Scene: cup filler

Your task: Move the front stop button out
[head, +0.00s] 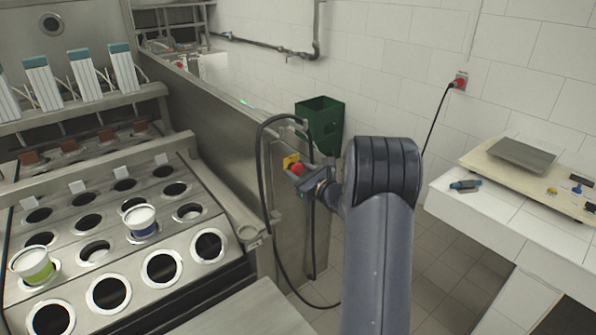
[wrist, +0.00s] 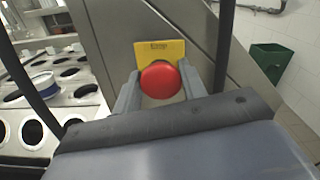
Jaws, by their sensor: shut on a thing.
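The front stop button (wrist: 160,80) is a red mushroom button with a yellow plate (wrist: 160,50) behind it, on the steel side panel of the machine. In the head view the red button (head: 297,169) shows just left of my gripper (head: 306,178). In the wrist view my gripper (wrist: 158,88) has one finger on each side of the button and is closed on it. The lower part of the button and its collar are partly hidden by the gripper body.
Black cables (head: 262,165) hang close around the button. The cup machine (head: 90,225) with its rows of holes and two cups fills the left. A green bin (head: 322,122) stands behind.

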